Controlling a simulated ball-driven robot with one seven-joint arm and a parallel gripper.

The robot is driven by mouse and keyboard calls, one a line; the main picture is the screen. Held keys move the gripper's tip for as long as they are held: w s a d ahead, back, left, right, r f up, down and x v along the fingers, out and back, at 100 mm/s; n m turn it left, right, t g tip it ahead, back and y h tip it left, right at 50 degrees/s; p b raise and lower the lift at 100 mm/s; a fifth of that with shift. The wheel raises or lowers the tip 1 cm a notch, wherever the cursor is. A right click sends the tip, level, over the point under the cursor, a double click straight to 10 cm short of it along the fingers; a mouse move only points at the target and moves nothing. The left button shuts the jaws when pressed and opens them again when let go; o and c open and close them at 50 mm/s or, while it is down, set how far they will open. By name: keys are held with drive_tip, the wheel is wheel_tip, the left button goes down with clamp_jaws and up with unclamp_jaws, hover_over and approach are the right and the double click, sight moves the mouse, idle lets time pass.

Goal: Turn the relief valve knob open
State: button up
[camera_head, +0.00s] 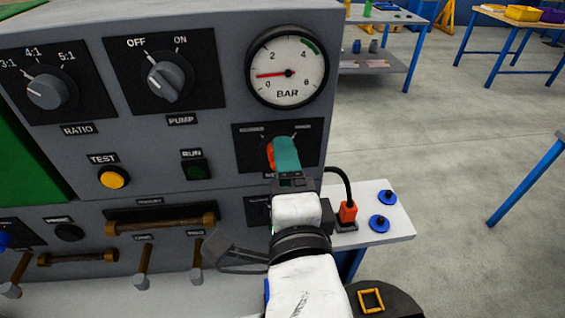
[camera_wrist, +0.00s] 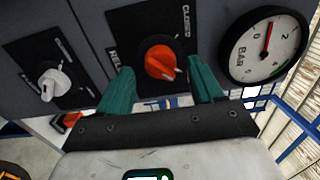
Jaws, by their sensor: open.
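The relief valve knob (camera_wrist: 160,60) is orange and round-edged, on a black plate with the word CLOSED at its upper right in the wrist view. In the head view only a sliver of the orange knob (camera_head: 270,155) shows, left of the teal fingers. My gripper (camera_wrist: 162,82) is open, with one teal finger on each side of the knob. I cannot tell whether either finger touches it. In the head view my gripper (camera_head: 284,150) covers most of the knob and part of its label.
A pressure gauge (camera_head: 287,72) sits above the knob. The pump selector (camera_head: 166,78) and ratio selector (camera_head: 48,90) are to the left. A pale knob (camera_wrist: 53,84) is on a neighbouring plate. An orange plug (camera_head: 347,211) with a black cable stands on a ledge at right.

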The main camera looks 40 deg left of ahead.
drive_tip(key=b+v, duration=0.1)
drive_tip(key=v, duration=0.8)
drive_tip(key=w+d+f+n+g+h, duration=0.15)
drive_tip(key=w+d+f+h, duration=0.3)
drive_tip(key=d+f, duration=0.65)
drive_tip(key=w+d+f+n+g+h, duration=0.1)
drive_tip(key=w+d+f+n+h, duration=0.15)
drive_tip(key=d+f+h, duration=0.6)
drive_tip(key=s+d+f+n+g, duration=0.2)
drive_tip(key=s+d+f+g, duration=0.2)
drive_tip(key=s+d+f, duration=0.4)
drive_tip(key=s+d+f+n+g+h, duration=0.1)
drive_tip(key=s+d+f+g, duration=0.3)
drive_tip(key=s+d+f, duration=0.5)
drive_tip(key=d, duration=0.6)
drive_tip(key=shift+s+f+n, duration=0.35)
drive_tip(key=shift+n, duration=0.05)
drive_tip(key=shift+c, duration=0.4)
